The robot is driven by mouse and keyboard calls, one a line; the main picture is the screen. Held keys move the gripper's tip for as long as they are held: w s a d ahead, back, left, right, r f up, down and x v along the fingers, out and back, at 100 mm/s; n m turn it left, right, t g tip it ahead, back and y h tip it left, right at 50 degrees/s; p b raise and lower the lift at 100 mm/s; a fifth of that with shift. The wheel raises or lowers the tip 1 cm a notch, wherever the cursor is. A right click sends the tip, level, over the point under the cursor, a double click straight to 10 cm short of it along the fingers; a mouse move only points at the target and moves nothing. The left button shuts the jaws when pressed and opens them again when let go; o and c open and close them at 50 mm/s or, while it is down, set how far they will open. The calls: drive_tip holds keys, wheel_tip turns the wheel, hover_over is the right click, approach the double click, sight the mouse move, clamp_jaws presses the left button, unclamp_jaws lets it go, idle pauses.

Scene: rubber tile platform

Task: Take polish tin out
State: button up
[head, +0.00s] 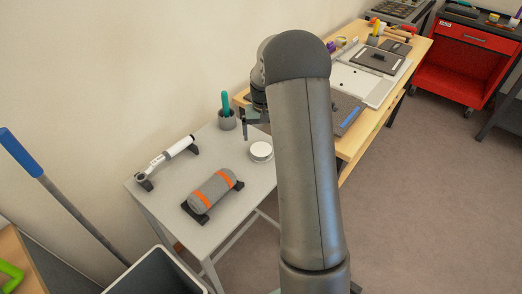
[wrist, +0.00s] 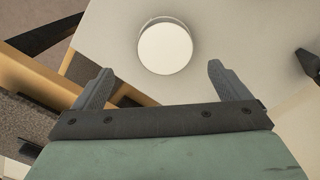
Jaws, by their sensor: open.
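A round, flat tin with a white lid (head: 261,151) sits on the grey table (head: 236,174), near its right edge; I take it to be the polish tin. In the wrist view the tin (wrist: 165,47) lies ahead of my gripper (wrist: 156,80), roughly centred between the two fingers and beyond their tips. My gripper is open and empty, with its fingers wide apart. In the head view my arm hides most of my gripper, and only a dark part of it (head: 250,118) shows above the table, behind the tin.
On the grey table are a dark cup with a teal-handled item (head: 226,113), a white cylindrical tool on black rests (head: 168,161) and a grey roll with orange bands (head: 213,190). A wooden workbench (head: 357,143) stands to the right. A dark bin (head: 158,272) stands in front.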

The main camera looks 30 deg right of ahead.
sight(261, 148)
drive_tip(key=shift+a+f+p, duration=0.2)
drive_tip(key=shift+f+p, duration=0.15)
drive_tip(key=shift+f, duration=1.35)
drive_tip(key=shift+a+f+p, duration=0.15)
drive_tip(key=shift+f+p, duration=0.15)
drive_tip(key=shift+f, duration=1.4)
drive_tip(key=c, duration=1.3)
